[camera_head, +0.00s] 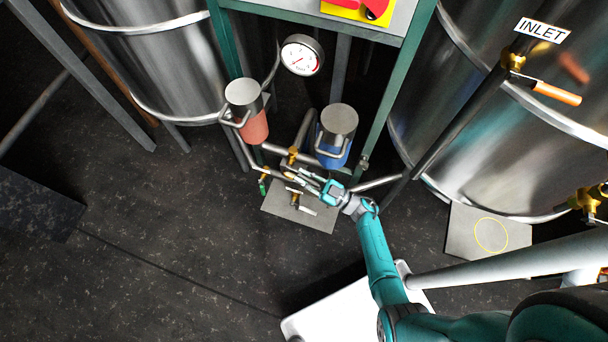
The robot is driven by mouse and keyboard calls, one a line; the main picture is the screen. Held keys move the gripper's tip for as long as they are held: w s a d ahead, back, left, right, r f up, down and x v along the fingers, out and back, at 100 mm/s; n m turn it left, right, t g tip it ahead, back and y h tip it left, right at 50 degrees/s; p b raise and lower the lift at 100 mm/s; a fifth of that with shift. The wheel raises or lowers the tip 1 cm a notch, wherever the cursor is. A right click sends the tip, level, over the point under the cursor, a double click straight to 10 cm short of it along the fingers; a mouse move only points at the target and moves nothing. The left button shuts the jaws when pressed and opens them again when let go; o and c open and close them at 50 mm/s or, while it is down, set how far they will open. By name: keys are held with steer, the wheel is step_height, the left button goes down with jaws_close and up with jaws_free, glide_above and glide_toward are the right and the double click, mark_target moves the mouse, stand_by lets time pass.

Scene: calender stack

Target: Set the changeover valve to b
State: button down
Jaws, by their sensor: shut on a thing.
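The changeover valve appears to be the brass body (293,156) on the pipework between a red filter housing (254,127) and a blue filter housing (333,149). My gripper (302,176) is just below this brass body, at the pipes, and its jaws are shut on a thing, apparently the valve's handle. The jaws hide most of the handle, so its exact angle is unclear. No a or b marking is readable.
A gauge (302,55) hangs above the housings. A green-handled valve (263,184) and a pale lever (304,209) sit close to my gripper. An orange-handled inlet valve (555,93) is at right. Large steel tanks flank the green frame.

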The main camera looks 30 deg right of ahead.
steer(key=shift+w+a+f+t+y, duration=0.15)
steer(key=shift+f+t+y, duration=0.2)
steer(key=shift+t+y, duration=0.2)
steer(key=shift+w+a+f+t+y, duration=0.1)
steer(key=shift+f+t+y, duration=0.2)
steer(key=shift+t+y, duration=0.2)
steer(key=shift+w+a+f+m+t, duration=0.1)
steer(key=shift+f+m+t, duration=0.15)
steer(key=shift+t, duration=0.4)
steer(key=c, duration=1.4)
jaws_free()
steer(key=shift+r, duration=0.15)
